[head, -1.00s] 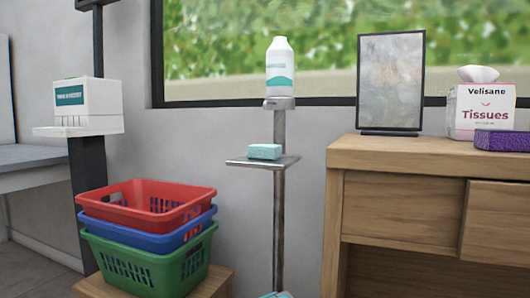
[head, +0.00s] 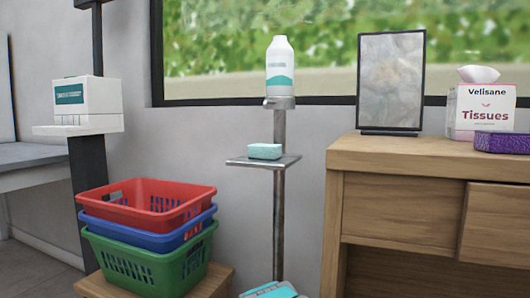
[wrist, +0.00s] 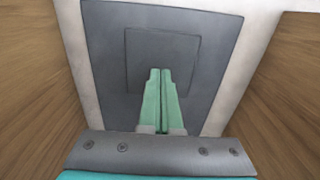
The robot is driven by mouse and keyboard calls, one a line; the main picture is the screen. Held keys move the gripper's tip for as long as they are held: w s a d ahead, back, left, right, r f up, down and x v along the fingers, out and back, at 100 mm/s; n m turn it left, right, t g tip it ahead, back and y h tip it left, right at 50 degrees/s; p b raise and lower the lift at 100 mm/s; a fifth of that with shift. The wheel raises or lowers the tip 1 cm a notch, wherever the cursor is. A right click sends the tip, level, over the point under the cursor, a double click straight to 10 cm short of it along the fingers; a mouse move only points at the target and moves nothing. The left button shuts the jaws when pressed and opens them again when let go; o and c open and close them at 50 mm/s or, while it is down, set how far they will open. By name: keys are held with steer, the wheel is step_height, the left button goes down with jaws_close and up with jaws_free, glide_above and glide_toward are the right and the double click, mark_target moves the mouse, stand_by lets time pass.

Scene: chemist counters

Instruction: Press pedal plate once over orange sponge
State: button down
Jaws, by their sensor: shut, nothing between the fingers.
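A teal sponge (head: 264,151) lies on a small grey tray (head: 240,162) fixed to a thin metal stand (head: 278,222). A white bottle with a teal band (head: 280,68) stands upright above it on a holder. I see no orange sponge. In the wrist view, my gripper (wrist: 160,72) is shut and empty, its green fingers together. They are in front of a dark grey panel with a square plate (wrist: 162,55); I cannot tell whether this is the pedal plate or whether they touch it. In the head view, only a teal-and-grey part of my arm shows at the bottom edge.
Stacked red, blue and green baskets (head: 146,205) stand on a wooden stool (head: 212,280) at left. A white dispenser (head: 86,98) is behind them. A wooden desk (head: 400,215) at right holds a frame (head: 390,82) and tissue box (head: 482,110).

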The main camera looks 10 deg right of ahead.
steer(key=shift+r, duration=0.15)
steer(key=shift+r+p, duration=0.65)
steer(key=shift+r, duration=2.2)
steer(key=shift+r, duration=0.1)
steer(key=s+d+r+n+p, duration=0.1)
steer(key=s+r+p, duration=0.1)
steer(key=s+r, duration=0.5)
steer(key=s+r+n+p, duration=0.1)
steer(key=s+r+p, duration=0.15)
steer(key=r, duration=0.85)
steer(key=s+d+r+p, duration=0.1)
steer(key=s+r, duration=0.5)
steer(key=r, duration=0.2)
steer(key=s+r+n+p, duration=0.1)
steer(key=s+r+p, duration=0.1)
steer(key=s+r, duration=0.3)
steer(key=s+a+r+n+g+p, duration=0.1)
steer(key=s+r, duration=0.4)
steer(key=s, duration=0.8)
steer(key=s+a+r+n+p, duration=0.1)
steer(key=s+r, duration=0.4)
steer(key=s, duration=0.5)
steer(key=shift+r+n+g+p, duration=0.2)
steer(key=shift+n+g+p, duration=0.2)
steer(key=shift+n+p, duration=0.6)
